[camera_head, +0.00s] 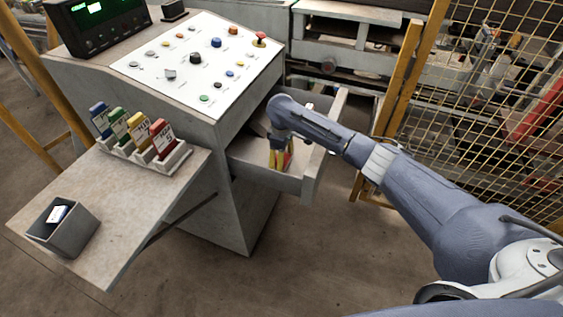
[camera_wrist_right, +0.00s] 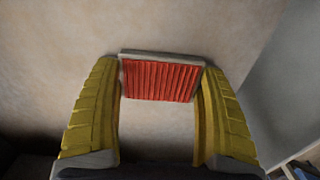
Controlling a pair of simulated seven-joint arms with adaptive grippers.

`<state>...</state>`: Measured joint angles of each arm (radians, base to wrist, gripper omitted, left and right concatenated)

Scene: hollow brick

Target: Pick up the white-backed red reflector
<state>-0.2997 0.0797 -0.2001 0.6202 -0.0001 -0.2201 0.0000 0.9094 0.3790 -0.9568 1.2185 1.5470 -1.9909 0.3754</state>
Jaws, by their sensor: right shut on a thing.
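The white-backed red reflector (camera_wrist_right: 160,80) shows in the right wrist view as a ribbed red block with a pale edge. It lies between the yellow fingers of my right gripper (camera_wrist_right: 158,100), which is shut on it. In the head view my right gripper (camera_head: 280,158) points down inside the open drawer (camera_head: 265,172) of the grey console, with a bit of red showing at its fingers. Whether the reflector touches the drawer floor I cannot tell. My left gripper is not in view.
Drawer walls stand close around my right gripper. The control panel (camera_head: 200,62) is above and left. A side shelf (camera_head: 125,235) holds a rack (camera_head: 150,160) of coloured tags and a grey bin (camera_head: 62,228). A yellow mesh fence (camera_head: 470,110) stands at the right.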

